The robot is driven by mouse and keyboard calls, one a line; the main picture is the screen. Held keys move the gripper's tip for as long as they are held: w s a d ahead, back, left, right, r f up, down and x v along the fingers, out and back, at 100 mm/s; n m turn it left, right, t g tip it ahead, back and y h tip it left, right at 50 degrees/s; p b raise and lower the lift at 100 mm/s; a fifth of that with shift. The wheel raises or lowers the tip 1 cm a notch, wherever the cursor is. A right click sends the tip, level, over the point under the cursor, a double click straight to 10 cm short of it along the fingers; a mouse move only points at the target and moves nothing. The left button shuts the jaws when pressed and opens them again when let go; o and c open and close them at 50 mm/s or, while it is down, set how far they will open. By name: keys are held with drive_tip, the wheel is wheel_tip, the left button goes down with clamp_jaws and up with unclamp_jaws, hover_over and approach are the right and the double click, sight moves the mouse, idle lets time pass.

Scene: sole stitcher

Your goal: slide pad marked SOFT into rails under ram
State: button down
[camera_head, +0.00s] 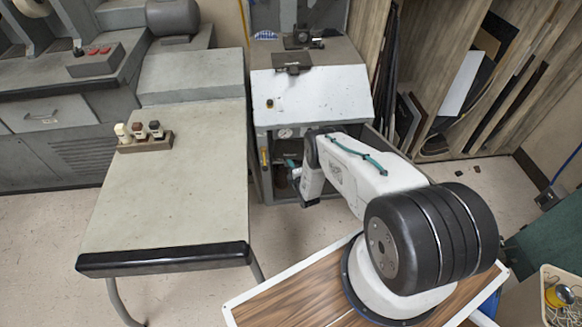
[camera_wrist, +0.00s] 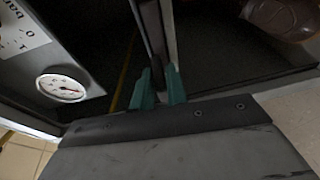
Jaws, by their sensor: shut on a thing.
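In the head view my gripper (camera_head: 292,170) is at the low front opening of the grey press cabinet (camera_head: 312,100). In the wrist view its teal fingertips (camera_wrist: 160,85) are shut on a thin dark upright bar or panel edge (camera_wrist: 153,45). I cannot tell which part this is. I cannot make out a pad marked SOFT in either view. No rails or ram can be told for sure. A white label with upside-down letters (camera_wrist: 18,35) shows at the wrist view's upper left, only partly readable.
A round gauge (camera_wrist: 62,88) sits left of my fingers. A brown leather shoe-like thing (camera_wrist: 283,15) lies at upper right. The long bench (camera_head: 180,190) bears a small rack (camera_head: 146,144) with three small items. Boards lean in a wooden rack (camera_head: 440,125).

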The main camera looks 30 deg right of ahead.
idle(0.4)
drive_tip(key=shift+r, duration=0.45)
drive_tip(key=shift+s, duration=0.1)
drive_tip(key=s+a, duration=0.4)
drive_tip(key=s, duration=0.5)
drive_tip(key=s+a, duration=0.3)
drive_tip(key=s, duration=0.6)
drive_tip(key=shift+a, duration=0.35)
idle(1.1)
drive_tip(key=shift+s+r, duration=0.1)
drive_tip(key=shift+r, duration=0.05)
idle(0.8)
